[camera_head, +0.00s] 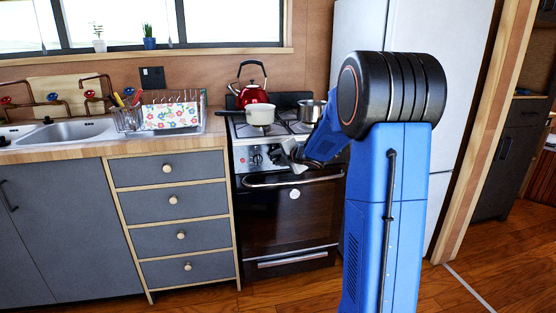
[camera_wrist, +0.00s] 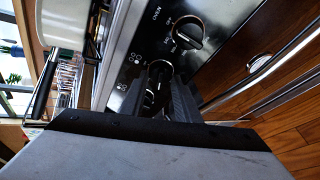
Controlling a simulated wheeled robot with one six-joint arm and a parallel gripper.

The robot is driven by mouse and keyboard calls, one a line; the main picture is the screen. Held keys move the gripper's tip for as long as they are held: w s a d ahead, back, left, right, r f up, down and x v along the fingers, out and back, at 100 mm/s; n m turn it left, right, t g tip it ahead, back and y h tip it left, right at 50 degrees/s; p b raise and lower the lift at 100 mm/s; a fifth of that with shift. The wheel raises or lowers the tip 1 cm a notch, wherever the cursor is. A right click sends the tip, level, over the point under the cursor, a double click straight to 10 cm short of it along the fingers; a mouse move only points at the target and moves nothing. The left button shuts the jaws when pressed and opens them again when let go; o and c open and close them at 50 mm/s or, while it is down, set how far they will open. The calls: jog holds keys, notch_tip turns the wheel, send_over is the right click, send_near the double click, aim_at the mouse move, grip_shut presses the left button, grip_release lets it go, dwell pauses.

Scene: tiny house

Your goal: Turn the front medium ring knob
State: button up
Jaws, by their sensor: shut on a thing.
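The stove's dark front panel (camera_head: 246,158) carries several round knobs. My gripper (camera_head: 284,157) is at this panel, above the oven door handle; my arm hides part of the panel's right side. In the wrist view, which is turned sideways, my gripper (camera_wrist: 158,88) is shut on a black stove knob (camera_wrist: 159,69). The fingers hide part of this knob, and its label cannot be read, so I cannot tell which ring it serves. The oven knob (camera_wrist: 188,33), marked "OVEN", is beside it and apart from the fingers.
A white pot (camera_head: 260,116), a red kettle (camera_head: 252,95) and a steel pot (camera_head: 311,111) stand on the stove top. The oven door handle (camera_head: 290,180) runs just below the panel. Drawers (camera_head: 170,200) are to the left, and the fridge (camera_head: 358,28) is to the right.

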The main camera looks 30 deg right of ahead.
jog(key=shift+n, duration=0.4)
jog(key=o, duration=1)
jog(key=shift+a, duration=0.1)
jog(key=v, duration=1.7)
jog(key=shift+s+r, duration=0.15)
jog(key=shift+r, duration=0.1)
